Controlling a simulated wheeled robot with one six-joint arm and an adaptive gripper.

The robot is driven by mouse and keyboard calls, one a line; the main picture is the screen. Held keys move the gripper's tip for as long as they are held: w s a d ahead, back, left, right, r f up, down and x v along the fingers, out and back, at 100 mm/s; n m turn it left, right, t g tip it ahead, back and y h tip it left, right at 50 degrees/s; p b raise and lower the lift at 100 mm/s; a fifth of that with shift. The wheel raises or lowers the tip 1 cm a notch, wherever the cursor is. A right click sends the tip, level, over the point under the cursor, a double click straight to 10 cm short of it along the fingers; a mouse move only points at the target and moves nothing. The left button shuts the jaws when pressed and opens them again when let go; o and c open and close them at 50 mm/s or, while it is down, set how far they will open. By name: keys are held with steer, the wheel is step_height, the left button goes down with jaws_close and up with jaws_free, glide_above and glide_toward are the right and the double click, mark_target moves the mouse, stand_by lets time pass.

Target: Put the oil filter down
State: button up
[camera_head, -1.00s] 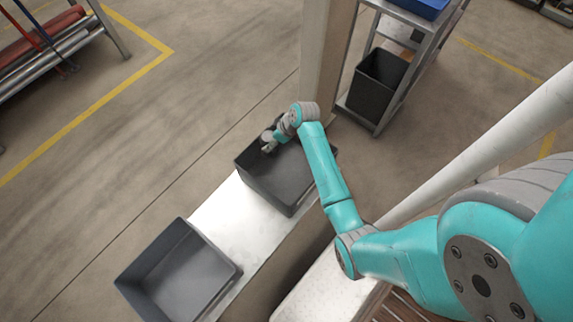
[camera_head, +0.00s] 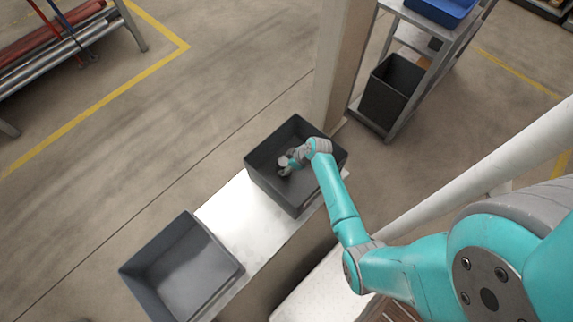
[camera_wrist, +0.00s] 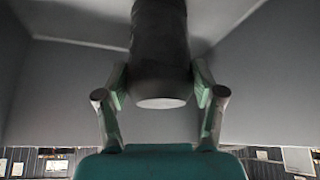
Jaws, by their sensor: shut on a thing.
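The oil filter (camera_wrist: 160,45) is a dark cylinder with a pale round end, in the middle of the wrist view. My gripper (camera_wrist: 160,88) is shut on it, one finger on each side. In the head view my gripper (camera_head: 286,166) is inside the far dark grey bin (camera_head: 318,194), and the filter cannot be made out clearly there. Grey bin walls surround the filter in the wrist view. Whether the filter touches the bin's floor cannot be told.
A second grey bin (camera_head: 140,279), empty, stands nearer on the same white bench (camera_head: 240,215). A beige post (camera_head: 337,70) rises just behind the far bin. A metal shelf (camera_head: 408,92) with a black bin (camera_head: 392,90) and a blue bin (camera_head: 445,10) is beyond.

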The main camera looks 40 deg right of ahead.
steer(key=shift+f, duration=0.35)
steer(key=o, duration=1.6)
steer(key=shift+f, duration=0.15)
steer(key=v, duration=1.2)
